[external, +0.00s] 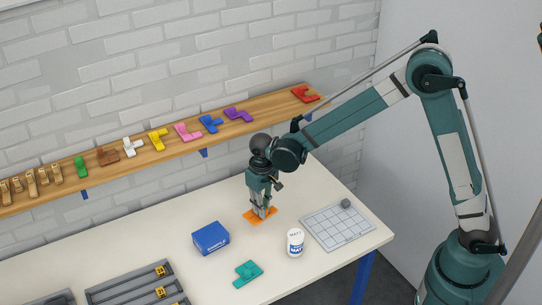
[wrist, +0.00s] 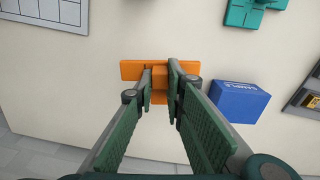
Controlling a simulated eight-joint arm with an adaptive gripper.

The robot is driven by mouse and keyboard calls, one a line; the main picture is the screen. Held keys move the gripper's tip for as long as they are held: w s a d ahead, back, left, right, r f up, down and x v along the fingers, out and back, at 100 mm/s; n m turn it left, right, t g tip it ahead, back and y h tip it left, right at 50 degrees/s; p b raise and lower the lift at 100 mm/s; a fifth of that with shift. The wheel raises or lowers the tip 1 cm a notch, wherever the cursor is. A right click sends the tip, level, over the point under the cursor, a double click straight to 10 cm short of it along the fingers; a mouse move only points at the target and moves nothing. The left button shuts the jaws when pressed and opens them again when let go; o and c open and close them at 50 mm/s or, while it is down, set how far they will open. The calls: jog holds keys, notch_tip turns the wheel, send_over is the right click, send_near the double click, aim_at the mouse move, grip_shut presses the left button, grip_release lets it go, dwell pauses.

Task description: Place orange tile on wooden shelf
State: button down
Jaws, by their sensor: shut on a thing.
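The orange tile (external: 250,216) lies at table height on the white table, below my gripper (external: 262,212). In the wrist view the orange tile (wrist: 130,69) shows a wide bar with a raised block, and my gripper (wrist: 159,80) has its two fingers on either side of that block. The fingers are shut on the tile. Part of the tile is hidden behind the fingers. The wooden shelf (external: 270,105) runs along the brick wall above the back of the table.
Several coloured tiles stand on the shelf, with bare wood between the purple tile (external: 238,114) and red tile (external: 305,94). On the table are a blue box (external: 211,238), a white bottle (external: 295,242), a teal tile (external: 247,274), a gridded board (external: 336,228) and grey trays (external: 130,289).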

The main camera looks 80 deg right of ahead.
jog(key=shift+r, duration=0.1)
notch_tip(320, 180, up, 41)
jog(key=w+d+m+p, duration=0.35)
jog(key=d+m, duration=0.35)
jog(key=d, duration=0.4)
jog(key=w+d+m+p, duration=0.35)
jog(key=d+m, duration=0.25)
jog(key=d, duration=0.5)
jog(key=w+d+m+p, duration=0.3)
jog(key=w+d+m, duration=0.3)
jog(key=d, duration=0.5)
jog(key=shift+m, duration=0.8)
jog(key=shift+s+d+f, duration=0.1)
jog(key=shift+s+f, duration=0.05)
jog(key=shift+f, duration=0.7)
jog(key=shift+s+d+f, duration=0.1)
jog(key=shift+s+f, duration=0.1)
jog(key=shift+f, duration=0.6)
jog(key=shift+s+f, duration=0.15)
jog(key=shift+f, duration=0.7)
jog(key=shift+f, duration=3.1)
